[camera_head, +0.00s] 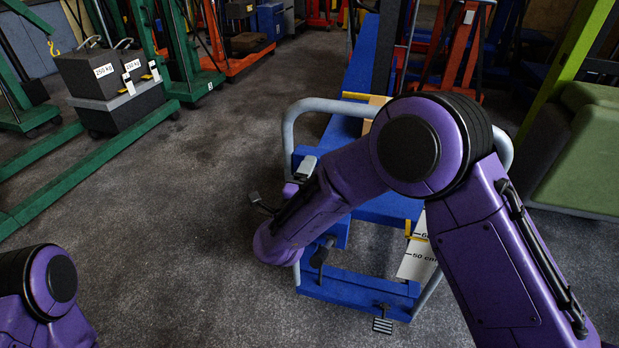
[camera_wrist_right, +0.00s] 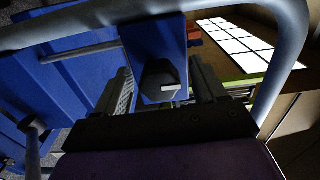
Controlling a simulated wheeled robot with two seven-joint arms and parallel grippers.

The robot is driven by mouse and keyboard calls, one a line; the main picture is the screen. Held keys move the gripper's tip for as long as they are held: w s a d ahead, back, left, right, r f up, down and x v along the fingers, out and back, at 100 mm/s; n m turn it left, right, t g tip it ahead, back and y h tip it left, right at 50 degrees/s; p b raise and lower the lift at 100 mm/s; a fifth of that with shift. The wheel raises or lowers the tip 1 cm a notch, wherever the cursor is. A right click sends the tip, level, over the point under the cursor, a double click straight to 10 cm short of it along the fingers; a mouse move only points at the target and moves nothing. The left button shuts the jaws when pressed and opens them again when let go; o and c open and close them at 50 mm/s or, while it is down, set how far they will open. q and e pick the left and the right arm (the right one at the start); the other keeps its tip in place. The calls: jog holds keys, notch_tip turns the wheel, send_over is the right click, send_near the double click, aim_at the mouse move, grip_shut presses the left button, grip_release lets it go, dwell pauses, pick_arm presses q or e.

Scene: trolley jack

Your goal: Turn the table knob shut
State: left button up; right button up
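In the right wrist view, the table knob (camera_wrist_right: 158,82) is a dark, many-sided piece at the lower end of a blue bracket (camera_wrist_right: 152,32). My right gripper (camera_wrist_right: 162,92) is open, with one dark finger to each side of the knob. Narrow gaps show between the fingers and the knob, and I see no clear contact. In the head view, my right forearm reaches over the blue lift table (camera_head: 345,287) and hides much of its handle end. The knob cannot be made out there. Only part of my left arm shows at the lower left; its gripper is out of view.
A grey tubular handle (camera_head: 289,133) curves around the table's near end and crosses close to my right gripper. A pedal (camera_head: 382,325) sticks out at the base. Green lifting frames and grey weights (camera_head: 95,75) stand at left. The floor between is clear.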

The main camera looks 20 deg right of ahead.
jog(key=v, duration=1)
jog(key=shift+s+a, duration=0.2)
jog(key=shift+s, duration=0.05)
